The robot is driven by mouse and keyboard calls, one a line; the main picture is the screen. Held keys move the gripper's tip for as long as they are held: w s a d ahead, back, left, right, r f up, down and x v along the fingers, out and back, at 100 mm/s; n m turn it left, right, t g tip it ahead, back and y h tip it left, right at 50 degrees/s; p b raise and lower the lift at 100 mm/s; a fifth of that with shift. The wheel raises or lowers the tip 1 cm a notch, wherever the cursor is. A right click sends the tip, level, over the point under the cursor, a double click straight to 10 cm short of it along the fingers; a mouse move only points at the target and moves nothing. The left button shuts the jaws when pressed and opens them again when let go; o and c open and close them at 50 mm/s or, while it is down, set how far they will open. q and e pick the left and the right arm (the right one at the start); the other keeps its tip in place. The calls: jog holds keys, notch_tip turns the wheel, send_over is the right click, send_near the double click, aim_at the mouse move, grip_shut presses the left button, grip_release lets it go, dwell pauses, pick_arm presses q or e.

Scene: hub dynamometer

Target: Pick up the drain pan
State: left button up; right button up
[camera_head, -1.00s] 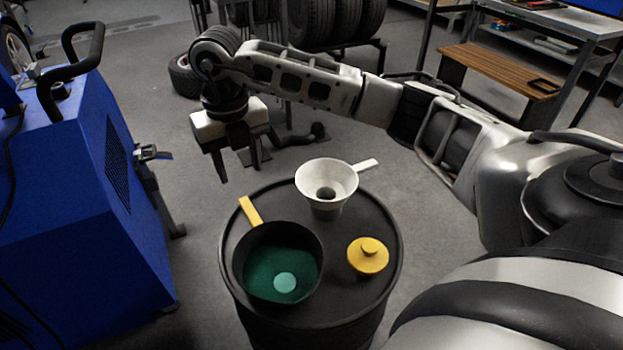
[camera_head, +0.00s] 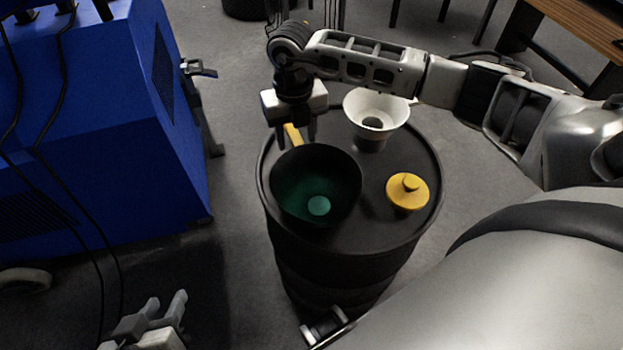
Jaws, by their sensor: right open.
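The drain pan (camera_head: 317,186) is a black round pan with dark green inside and a paler green disc at its bottom. It sits on the left part of a black drum top. Its yellow handle (camera_head: 292,134) points to the back left. My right gripper (camera_head: 296,138) is open, fingers pointing down, with the handle showing between its fingers. I cannot tell whether they touch it, and part of the handle is hidden. My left gripper (camera_head: 166,301) is at the bottom left, open and empty, well away from the pan.
The black drum (camera_head: 340,285) also bears a white funnel (camera_head: 360,106) at the back and a yellow lid (camera_head: 407,195) with a knob at the right. A blue machine (camera_head: 100,130) with hanging cables stands at the left. Grey floor lies between machine and drum.

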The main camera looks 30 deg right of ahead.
notch_tip(320, 180, down, 2)
jog(key=shift+f, duration=0.2)
grip_shut()
pick_arm(q)
jog(key=shift+w+f, duration=0.2)
jog(key=shift+f, duration=0.3)
jog(key=shift+r, duration=0.1)
pick_arm(e)
jog(key=shift+r, duration=0.2)
